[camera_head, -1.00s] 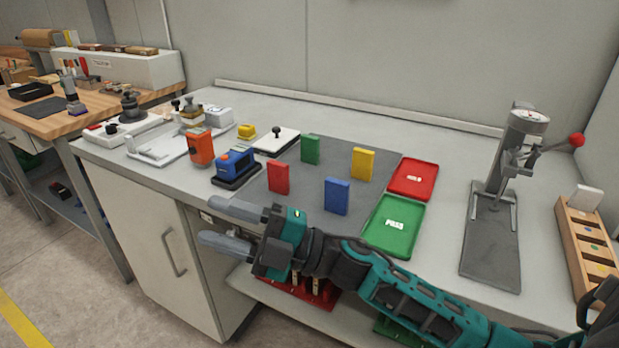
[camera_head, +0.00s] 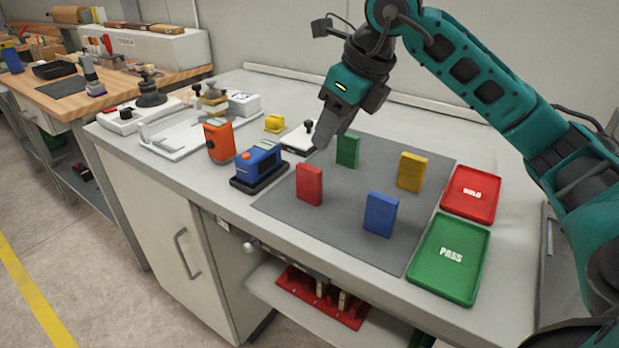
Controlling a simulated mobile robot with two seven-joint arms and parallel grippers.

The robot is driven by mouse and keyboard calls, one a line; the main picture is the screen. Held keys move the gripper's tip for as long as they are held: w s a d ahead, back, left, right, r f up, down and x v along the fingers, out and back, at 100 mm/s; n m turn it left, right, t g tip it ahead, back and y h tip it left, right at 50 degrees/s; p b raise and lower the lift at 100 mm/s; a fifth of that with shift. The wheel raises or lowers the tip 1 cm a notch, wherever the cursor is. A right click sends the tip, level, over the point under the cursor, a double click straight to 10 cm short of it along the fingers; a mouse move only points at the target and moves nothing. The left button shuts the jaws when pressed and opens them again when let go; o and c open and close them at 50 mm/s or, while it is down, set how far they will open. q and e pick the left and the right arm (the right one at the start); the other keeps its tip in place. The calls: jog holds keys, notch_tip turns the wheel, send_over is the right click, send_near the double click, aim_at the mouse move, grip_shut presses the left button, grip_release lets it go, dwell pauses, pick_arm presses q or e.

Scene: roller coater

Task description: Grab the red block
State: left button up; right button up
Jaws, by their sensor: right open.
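The red block (camera_head: 309,185) stands upright on the grey mat (camera_head: 290,214), near its left front side. My right gripper (camera_head: 323,141) points down above and slightly behind the red block in the picture, apart from it. It is open and looks empty; one finger largely hides the other. My left gripper is not in view.
A green block (camera_head: 347,150), a yellow block (camera_head: 411,172) and a blue block (camera_head: 380,214) stand on the same mat. A blue device (camera_head: 259,164) stands left of the red block. A red tray (camera_head: 471,194) and a green tray (camera_head: 450,258) lie at the right.

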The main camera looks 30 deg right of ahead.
aim_at(312, 168)
jog(key=x, duration=0.6)
jog(key=shift+s+a+f, duration=0.1)
jog(key=shift+a, duration=0.1)
jog(key=shift+b+x, duration=0.4)
jog(key=shift+x, duration=2.55)
jog(key=shift+d, duration=0.1)
jog(key=shift+c, duration=0.3)
grip_shut()
